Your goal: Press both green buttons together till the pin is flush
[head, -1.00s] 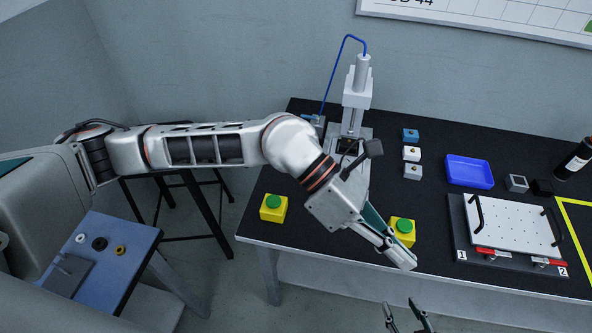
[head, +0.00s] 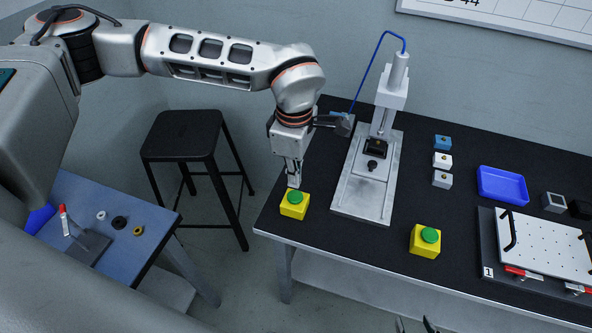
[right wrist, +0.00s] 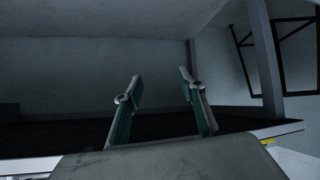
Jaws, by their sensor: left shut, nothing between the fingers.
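Two yellow boxes with green buttons stand on the black table: the left green button (head: 295,197) and the right green button (head: 430,235). My left gripper (head: 293,184) is shut and empty, pointing down just above or at the left button; I cannot tell whether it touches. My right gripper (right wrist: 160,85) is open and empty in the right wrist view; only its tips show at the bottom edge of the head view. The grey press (head: 391,95) stands behind the buttons with a black block (head: 376,148) under its ram. The pin is too small to make out.
Small blue, white and grey blocks (head: 442,160), a blue tray (head: 502,185) and a white perforated plate (head: 548,250) with handles lie to the right. A black stool (head: 183,135) and a blue side table (head: 150,215) stand left.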

